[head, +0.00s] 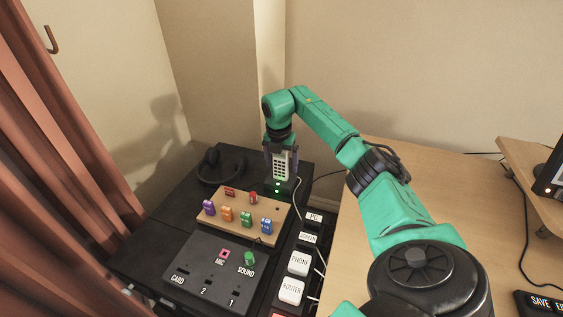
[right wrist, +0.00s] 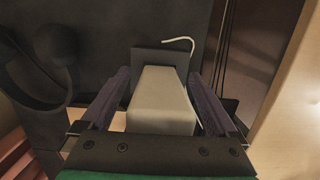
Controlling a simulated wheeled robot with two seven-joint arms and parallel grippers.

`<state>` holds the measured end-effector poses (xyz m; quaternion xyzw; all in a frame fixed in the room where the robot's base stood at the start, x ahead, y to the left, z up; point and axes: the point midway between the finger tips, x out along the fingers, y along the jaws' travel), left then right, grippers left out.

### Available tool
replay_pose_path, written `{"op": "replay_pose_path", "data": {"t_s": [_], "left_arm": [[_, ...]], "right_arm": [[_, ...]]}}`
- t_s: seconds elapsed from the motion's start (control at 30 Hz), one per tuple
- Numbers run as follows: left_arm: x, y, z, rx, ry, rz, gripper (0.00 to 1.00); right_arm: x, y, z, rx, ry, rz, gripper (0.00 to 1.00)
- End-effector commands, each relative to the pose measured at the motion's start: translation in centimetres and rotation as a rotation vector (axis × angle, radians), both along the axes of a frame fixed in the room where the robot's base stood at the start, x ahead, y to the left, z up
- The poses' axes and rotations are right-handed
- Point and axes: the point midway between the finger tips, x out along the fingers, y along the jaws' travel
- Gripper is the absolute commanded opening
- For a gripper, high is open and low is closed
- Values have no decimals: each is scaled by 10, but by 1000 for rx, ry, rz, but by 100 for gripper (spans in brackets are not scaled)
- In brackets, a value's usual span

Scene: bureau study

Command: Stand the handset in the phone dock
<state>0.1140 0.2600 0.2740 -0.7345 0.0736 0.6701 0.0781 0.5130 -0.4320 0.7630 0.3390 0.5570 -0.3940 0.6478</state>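The handset (head: 282,168), pale with a dark keypad, stands upright in the black phone dock (head: 287,187). A green light glows on the front of the dock. My right gripper (head: 281,158) reaches down over the handset with one finger on either side. In the right wrist view, the handset (right wrist: 160,98) lies between the fingers of my right gripper (right wrist: 162,92), with a narrow gap on each side, so the gripper looks open. The dock (right wrist: 150,56) shows as a dark block past the handset's far end. My left gripper is not in view.
A headset (head: 222,168) lies left of the dock. In front are a wooden board (head: 262,204) with coloured pieces and a dark panel (head: 203,265) marked CARD and SOUND. A labelled switch strip (head: 298,263) runs along the right. The wooden desk (head: 450,200) is mostly clear.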

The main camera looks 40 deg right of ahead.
Motion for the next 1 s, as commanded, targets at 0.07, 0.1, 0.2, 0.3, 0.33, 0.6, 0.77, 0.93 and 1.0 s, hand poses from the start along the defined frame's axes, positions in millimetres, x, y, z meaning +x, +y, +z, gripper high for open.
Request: {"op": "replay_pose_path", "data": {"t_s": [0.07, 0.1, 0.2, 0.3, 0.33, 0.6, 0.77, 0.93, 1.0], "left_arm": [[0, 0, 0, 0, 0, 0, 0], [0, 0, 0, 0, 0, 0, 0], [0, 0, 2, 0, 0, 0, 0], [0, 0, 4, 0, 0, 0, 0], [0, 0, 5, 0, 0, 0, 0], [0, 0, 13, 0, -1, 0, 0], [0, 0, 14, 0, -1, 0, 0], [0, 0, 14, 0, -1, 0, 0], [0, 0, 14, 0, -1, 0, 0]], "right_arm": [[0, 0, 1, 0, 0, 0, 95], [0, 0, 3, 0, 0, 0, 95], [0, 2, 16, 0, -4, 0, 95], [-1, 5, 42, -2, -7, 2, 95], [-2, 6, 50, -2, -5, 1, 95], [-8, 16, 126, 0, -4, -1, 95], [-10, 19, 143, 0, -1, 0, 95], [-10, 19, 144, 0, 1, 0, 95], [-10, 19, 144, 0, 1, 0, 95]]}}
